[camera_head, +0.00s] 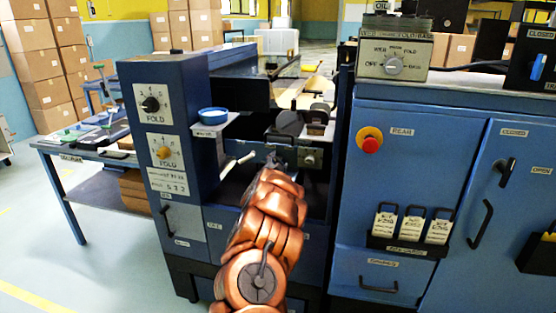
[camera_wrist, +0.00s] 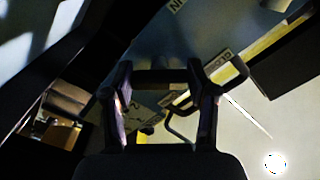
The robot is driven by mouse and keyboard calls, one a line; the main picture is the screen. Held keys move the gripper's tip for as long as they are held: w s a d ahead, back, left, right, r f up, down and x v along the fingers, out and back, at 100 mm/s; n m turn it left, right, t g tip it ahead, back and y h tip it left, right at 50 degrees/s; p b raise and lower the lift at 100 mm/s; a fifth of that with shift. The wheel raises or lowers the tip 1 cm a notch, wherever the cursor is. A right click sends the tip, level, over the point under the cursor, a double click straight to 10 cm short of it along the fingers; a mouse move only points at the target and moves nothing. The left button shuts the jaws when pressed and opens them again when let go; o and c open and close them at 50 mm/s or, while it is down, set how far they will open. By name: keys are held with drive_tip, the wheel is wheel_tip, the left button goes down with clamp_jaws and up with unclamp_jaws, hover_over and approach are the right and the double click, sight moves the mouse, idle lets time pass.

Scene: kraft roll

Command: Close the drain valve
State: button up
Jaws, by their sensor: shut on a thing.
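My gripper (camera_head: 274,156) reaches into the dark gap between the blue machine cabinets. In the wrist view my gripper (camera_wrist: 163,110) has its two dark fingers around something dark and poorly lit; I cannot make out its shape or confirm that it is the drain valve. A pale rod-like lever (camera_head: 238,163) sticks out left of the gripper in the head view. A blue lever (camera_head: 538,67) stands tilted on a dark panel at the upper right, between a CLOSED label above and another label below. No label that reads drain is legible.
A black handle (camera_head: 507,170) is on the right cabinet. A red knob (camera_head: 371,144) on a yellow base and a rack of tags (camera_head: 411,227) are nearby. A blue dish (camera_head: 213,115) sits on a small shelf. A table (camera_head: 88,148) is at left. Floor at lower left is clear.

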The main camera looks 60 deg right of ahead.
idle(0.4)
drive_tip(key=o, duration=1.2)
drive_tip(key=shift+c, duration=0.2)
drive_tip(key=shift+v, duration=6)
